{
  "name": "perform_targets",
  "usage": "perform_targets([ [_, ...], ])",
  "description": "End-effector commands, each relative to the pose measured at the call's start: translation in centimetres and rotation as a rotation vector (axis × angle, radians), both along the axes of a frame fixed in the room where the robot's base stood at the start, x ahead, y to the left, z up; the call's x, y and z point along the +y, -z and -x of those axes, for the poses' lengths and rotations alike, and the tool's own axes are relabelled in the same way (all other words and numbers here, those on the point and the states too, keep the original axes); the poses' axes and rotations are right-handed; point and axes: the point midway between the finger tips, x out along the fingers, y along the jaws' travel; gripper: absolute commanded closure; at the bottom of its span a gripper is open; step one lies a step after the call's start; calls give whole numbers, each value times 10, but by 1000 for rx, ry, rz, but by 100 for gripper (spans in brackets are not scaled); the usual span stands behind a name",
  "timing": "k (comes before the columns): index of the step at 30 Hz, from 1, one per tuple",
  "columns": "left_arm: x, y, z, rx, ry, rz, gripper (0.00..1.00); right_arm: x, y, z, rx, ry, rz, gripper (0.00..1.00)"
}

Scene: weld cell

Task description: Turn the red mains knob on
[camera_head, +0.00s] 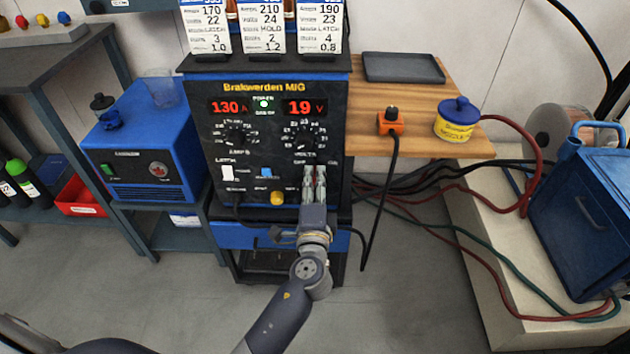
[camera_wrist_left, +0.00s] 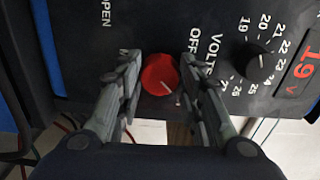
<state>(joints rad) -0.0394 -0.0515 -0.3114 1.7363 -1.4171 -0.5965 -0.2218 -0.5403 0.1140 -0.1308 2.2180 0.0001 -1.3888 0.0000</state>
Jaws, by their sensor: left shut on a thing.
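The black Brakwerden MIG welder panel (camera_head: 265,150) faces me in the head view. Its 130 A and 19 V displays are lit, and a green power light glows between them. The red mains knob (camera_wrist_left: 160,74) shows in the left wrist view, with a white pointer line toward the picture's lower right. An OFF label lies just above and right of it there. My left gripper (camera_head: 314,172) reaches the panel's lower right and hides the knob in the head view. In the left wrist view its fingers (camera_wrist_left: 160,68) are shut on the knob's two sides. My right gripper is not in view.
The volts dial (camera_head: 304,138) sits just above my left gripper. A yellow knob (camera_head: 277,198) and a white latch switch (camera_head: 227,173) are to its left. A wooden shelf (camera_head: 440,140) and a hanging black cable are to the right. Three settings cards stand on top.

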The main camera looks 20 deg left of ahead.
Motion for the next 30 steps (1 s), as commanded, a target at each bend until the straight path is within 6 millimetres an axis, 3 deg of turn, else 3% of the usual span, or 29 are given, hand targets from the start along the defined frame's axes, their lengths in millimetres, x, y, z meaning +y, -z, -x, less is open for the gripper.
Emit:
perform_targets([
  [19,1,-2,-1,12,-1,-52,90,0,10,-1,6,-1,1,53],
  [20,1,-2,-1,12,-1,-52,64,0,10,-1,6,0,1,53],
  [22,0,-2,-1,12,-1,-52,48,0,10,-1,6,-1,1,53],
  [30,0,-1,0,13,0,-50,45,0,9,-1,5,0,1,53],
])
